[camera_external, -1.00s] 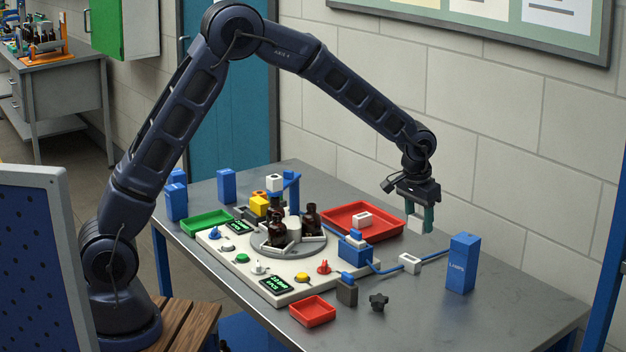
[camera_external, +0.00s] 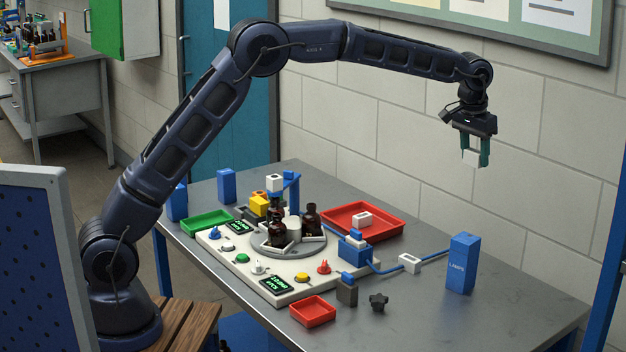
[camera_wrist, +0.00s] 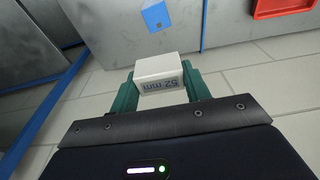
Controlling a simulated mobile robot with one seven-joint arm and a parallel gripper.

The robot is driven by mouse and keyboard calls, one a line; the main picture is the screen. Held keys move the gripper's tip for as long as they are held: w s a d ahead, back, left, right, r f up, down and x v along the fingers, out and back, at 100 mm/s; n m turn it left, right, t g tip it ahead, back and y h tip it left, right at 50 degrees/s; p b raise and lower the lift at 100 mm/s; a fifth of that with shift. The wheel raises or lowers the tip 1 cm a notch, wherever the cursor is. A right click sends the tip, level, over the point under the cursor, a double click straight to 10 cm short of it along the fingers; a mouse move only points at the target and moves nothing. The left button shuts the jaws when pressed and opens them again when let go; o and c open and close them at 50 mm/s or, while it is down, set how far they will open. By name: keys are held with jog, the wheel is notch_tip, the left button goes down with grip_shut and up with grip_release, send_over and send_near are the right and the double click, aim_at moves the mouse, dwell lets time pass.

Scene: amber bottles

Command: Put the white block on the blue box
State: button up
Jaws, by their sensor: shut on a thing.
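My gripper (camera_external: 474,155) is shut on a white block (camera_external: 470,158), high above the right part of the table and clear of it. In the wrist view the block (camera_wrist: 160,76) sits between the teal fingers (camera_wrist: 163,92), with an upside-down "52 mm" marking facing the camera. A tall blue box (camera_external: 461,264) labelled "LAMPS" stands upright on the table, below the gripper in the external view. A blue shape (camera_wrist: 157,17) at the top of the wrist view looks like a box, but I cannot tell which one.
A red tray (camera_external: 386,234), a small white block (camera_external: 409,263) on a blue cable and a black knob (camera_external: 378,302) lie nearby. The white panel (camera_external: 222,262) with dark bottles (camera_external: 277,231) is further left. Another blue box (camera_external: 226,186) stands at the back left. The right table end is bare.

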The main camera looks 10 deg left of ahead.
aim_at(468, 237)
notch_tip(468, 237, down, 20)
jog(key=shift+r, duration=0.2)
dwell(0.4)
jog(key=shift+f, duration=0.1)
jog(key=o, duration=1)
notch_tip(468, 237, up, 12)
jog(key=s+a, duration=0.1)
jog(key=shift+s+a, duration=0.15)
